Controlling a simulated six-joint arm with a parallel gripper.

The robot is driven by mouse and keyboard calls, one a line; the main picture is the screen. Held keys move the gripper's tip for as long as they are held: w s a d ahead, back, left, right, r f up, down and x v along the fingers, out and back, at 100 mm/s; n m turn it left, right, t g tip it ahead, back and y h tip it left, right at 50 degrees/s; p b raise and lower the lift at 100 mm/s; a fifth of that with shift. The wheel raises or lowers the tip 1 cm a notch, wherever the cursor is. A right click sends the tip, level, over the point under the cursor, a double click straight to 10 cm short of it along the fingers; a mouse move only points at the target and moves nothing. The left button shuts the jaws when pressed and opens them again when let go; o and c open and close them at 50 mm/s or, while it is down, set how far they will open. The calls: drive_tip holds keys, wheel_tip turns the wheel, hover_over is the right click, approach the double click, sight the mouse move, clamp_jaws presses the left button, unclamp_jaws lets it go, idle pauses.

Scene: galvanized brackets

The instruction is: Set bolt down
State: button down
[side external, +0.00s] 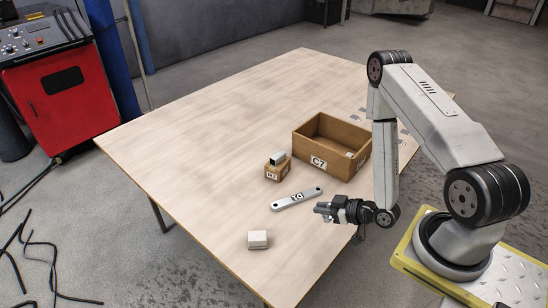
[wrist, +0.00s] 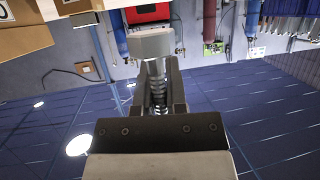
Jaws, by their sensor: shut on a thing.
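My gripper (side external: 322,210) is low over the right side of the wooden table, its wrist level and its fingers pointing left. In the wrist view, my gripper (wrist: 158,98) is shut on a bolt (wrist: 151,44). The bolt's pale hex head sticks out beyond the fingertips. Its threaded shank lies between the fingers and is partly hidden by them. In the side view the bolt is too small to make out clearly at the fingertips. I cannot tell the exact height above the table.
A grey flat bar marked D1 (side external: 282,203) lies just left of my gripper. An open box marked C7 (side external: 313,160) and a small box (side external: 271,174) holding a grey block (side external: 277,158) stand behind. A pale block (side external: 258,236) sits nearer the front. The table's left half (side external: 200,140) is clear.

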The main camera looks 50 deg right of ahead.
drive_tip(key=shift+f, duration=0.1)
drive_tip(key=shift+f, duration=2.85)
drive_tip(key=shift+f, duration=1.85)
drive_tip(key=shift+f, duration=0.2)
drive_tip(key=c, duration=0.7)
unclamp_jaws()
drive_tip(key=shift+o, duration=0.2)
drive_tip(key=shift+s, duration=0.15)
drive_tip(key=shift+v, duration=3.7)
